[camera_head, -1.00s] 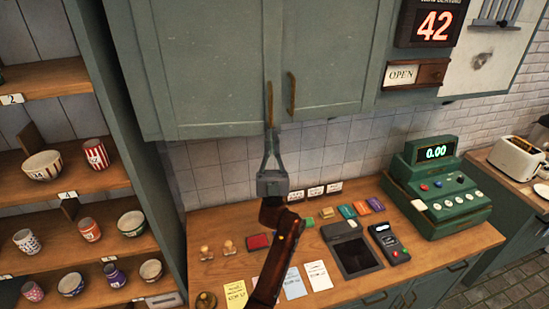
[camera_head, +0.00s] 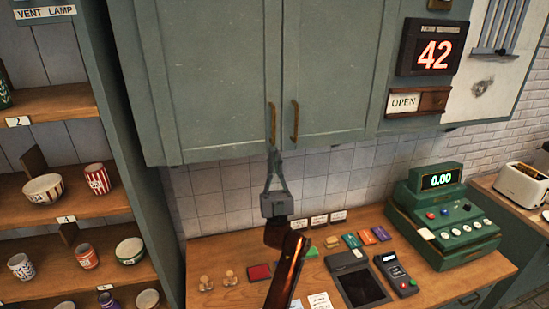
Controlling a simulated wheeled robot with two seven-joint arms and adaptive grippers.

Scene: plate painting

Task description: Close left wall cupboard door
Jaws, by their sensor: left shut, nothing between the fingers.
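The left wall cupboard door (camera_head: 205,75) is a grey-green panel at the top centre and looks flush with its frame. Its brown vertical handle (camera_head: 272,124) is at its lower right edge. The right door (camera_head: 332,70) also looks shut, with its own handle (camera_head: 295,121) close by. My left gripper (camera_head: 275,152) points up, just below the left door's handle near the cupboard's bottom edge. Its fingers meet at the tips and hold nothing. I cannot tell whether the tips touch the door. My right gripper is not in view.
Below is a wooden counter (camera_head: 231,298) with a green cash register (camera_head: 445,215), a card reader (camera_head: 396,273) and several small coloured blocks. A shelf unit (camera_head: 60,210) with cups and bowls stands at the left. A sign and number display (camera_head: 431,47) hang at the right.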

